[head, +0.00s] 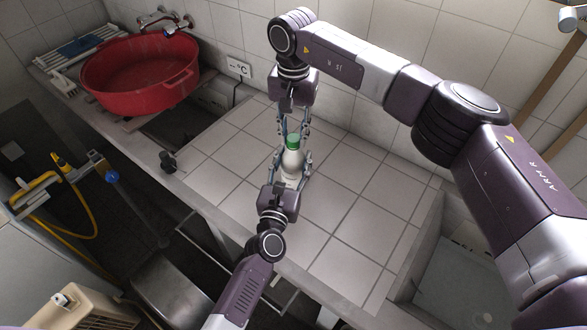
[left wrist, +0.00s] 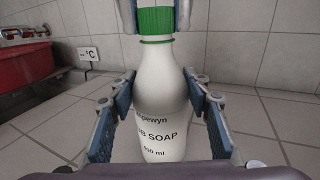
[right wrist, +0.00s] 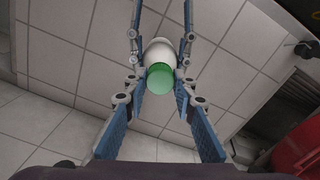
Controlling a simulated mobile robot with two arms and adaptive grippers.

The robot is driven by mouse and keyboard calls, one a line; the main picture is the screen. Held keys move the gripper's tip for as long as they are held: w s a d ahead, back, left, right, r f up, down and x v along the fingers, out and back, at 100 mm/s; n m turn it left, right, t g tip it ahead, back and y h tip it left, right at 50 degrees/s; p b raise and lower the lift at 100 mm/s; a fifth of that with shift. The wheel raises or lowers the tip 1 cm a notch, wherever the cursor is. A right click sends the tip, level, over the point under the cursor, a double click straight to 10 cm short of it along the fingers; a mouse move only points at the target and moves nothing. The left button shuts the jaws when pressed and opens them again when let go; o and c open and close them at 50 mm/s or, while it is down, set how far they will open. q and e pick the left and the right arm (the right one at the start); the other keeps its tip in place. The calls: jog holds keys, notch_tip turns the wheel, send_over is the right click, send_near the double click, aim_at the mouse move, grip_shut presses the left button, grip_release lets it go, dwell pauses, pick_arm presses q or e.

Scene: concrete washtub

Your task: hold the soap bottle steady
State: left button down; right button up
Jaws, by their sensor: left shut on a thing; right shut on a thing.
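The white soap bottle (head: 291,165) with a green cap (head: 292,142) stands upright on the tiled counter. My left gripper (head: 293,156) comes from the near side and is shut around the bottle's body, just below the shoulder. In the left wrist view the bottle (left wrist: 160,107) faces me, its lower label reading "SOAP". My right gripper (head: 294,137) points down from above and is shut on the green cap. The right wrist view looks down on the cap (right wrist: 160,78) between the fingers. The bottle's base is hidden in that view.
A red tub (head: 135,85) stands at the back left below the wall taps (head: 165,22). A small temperature sign (head: 238,68) is on the wall. The tiled counter (head: 345,200) around the bottle is clear. A basin (head: 460,275) lies at the right.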

jog(key=m, duration=0.3)
jog(key=shift+m, duration=0.4)
grip_shut()
jog(key=m, duration=1)
jog(key=shift+m, duration=0.3)
jog(key=m, duration=1)
jog(key=shift+f+m, duration=0.1)
jog(key=shift+m, duration=0.2)
jog(key=m, duration=1)
jog(key=shift+m, duration=0.3)
jog(key=m, duration=0.5)
jog(key=o, duration=1.1)
grip_release()
